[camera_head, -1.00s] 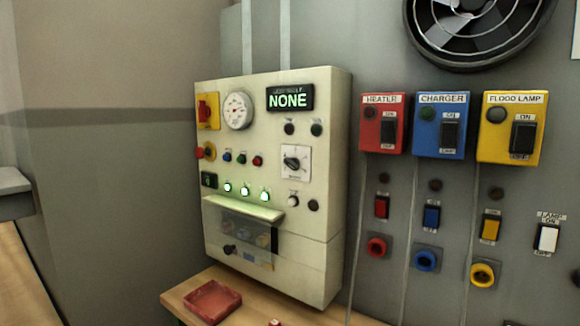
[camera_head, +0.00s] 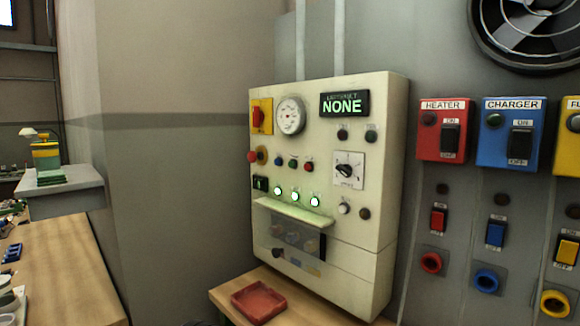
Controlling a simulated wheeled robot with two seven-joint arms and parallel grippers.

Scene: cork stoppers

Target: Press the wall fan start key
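A black wall fan (camera_head: 520,35) is at the top right and is cut off by the frame edge. A cream control panel (camera_head: 358,235) hangs on the wall in the middle. Its display (camera_head: 344,103) reads NONE. It carries a round gauge (camera_head: 290,116), small green, blue and red buttons, a rotary knob (camera_head: 345,170) and a row of lit green-white lamps (camera_head: 296,196). The button labels are too small to read, so I cannot tell which one is the fan start key. Neither of my grippers is in view.
A red HEATER box (camera_head: 442,147) and a blue CHARGER box (camera_head: 509,152) are right of the panel, with a yellow box (camera_head: 571,150) cut off beyond. A red tray (camera_head: 258,302) lies on a wooden shelf (camera_head: 222,294) below. A cluttered workbench (camera_head: 75,275) is at left.

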